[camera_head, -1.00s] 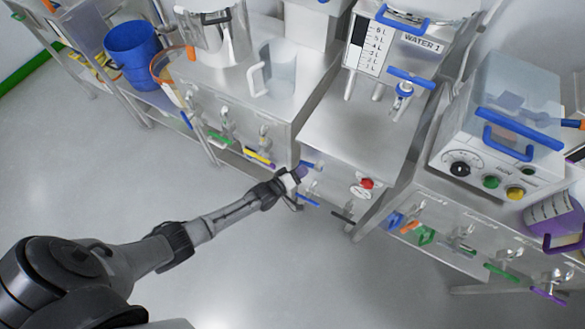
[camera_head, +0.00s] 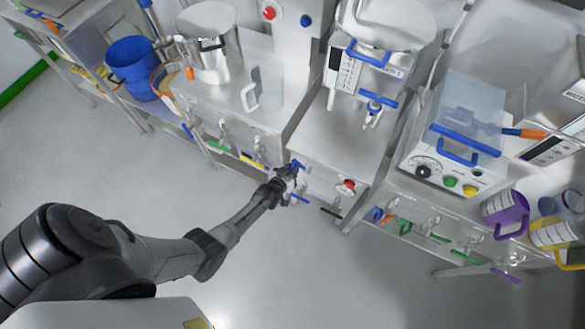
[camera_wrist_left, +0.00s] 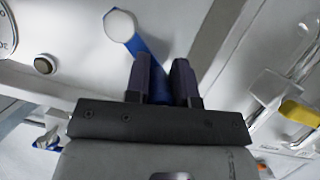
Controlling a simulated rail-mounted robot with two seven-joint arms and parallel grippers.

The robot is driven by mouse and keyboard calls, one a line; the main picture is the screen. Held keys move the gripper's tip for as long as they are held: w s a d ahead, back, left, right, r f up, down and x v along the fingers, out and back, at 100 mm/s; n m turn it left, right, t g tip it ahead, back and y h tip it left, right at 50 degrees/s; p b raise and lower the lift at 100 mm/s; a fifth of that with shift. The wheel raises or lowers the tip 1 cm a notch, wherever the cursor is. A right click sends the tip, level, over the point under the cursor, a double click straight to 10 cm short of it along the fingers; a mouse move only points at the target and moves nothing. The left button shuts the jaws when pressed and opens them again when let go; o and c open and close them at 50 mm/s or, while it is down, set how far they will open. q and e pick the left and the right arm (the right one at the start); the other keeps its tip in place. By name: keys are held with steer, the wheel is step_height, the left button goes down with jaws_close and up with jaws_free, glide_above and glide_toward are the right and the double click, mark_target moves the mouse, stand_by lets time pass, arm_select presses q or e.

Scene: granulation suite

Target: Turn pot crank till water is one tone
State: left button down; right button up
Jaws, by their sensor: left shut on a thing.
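My left gripper (camera_head: 291,174) is at the front face of the middle steel bench. In the left wrist view its two dark fingers (camera_wrist_left: 161,82) are shut on a blue crank handle (camera_wrist_left: 152,48). The handle runs up from between the fingers to a pale round hub (camera_wrist_left: 119,24) on the steel front. A blue end of the handle also shows in the head view (camera_head: 297,164). A steel pot (camera_head: 208,52) stands on the left bench. A steel vessel (camera_head: 389,22) sits above the labelled water unit on the middle bench. I cannot see the water. My right gripper is not in view.
A red button (camera_head: 347,186) is on the bench front, right of the gripper. A clear jug (camera_head: 266,87) stands on the left bench. Coloured-handled taps line the bench fronts. A clear-lidded box (camera_head: 462,118) with knobs stands right. The floor in front is free.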

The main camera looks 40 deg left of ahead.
arm_select(q)
steer(key=shift+w+d+r+m, duration=0.1)
steer(key=shift+r+m, duration=0.2)
steer(key=shift+r, duration=0.1)
steer(key=shift+y+p, duration=0.3)
steer(key=shift+y, duration=0.1)
steer(key=c, duration=1)
jaws_free()
steer(key=shift+o, duration=0.2)
steer(key=p+v, duration=0.4)
steer(key=v, duration=0.9)
steer(key=shift+s+r, duration=0.3)
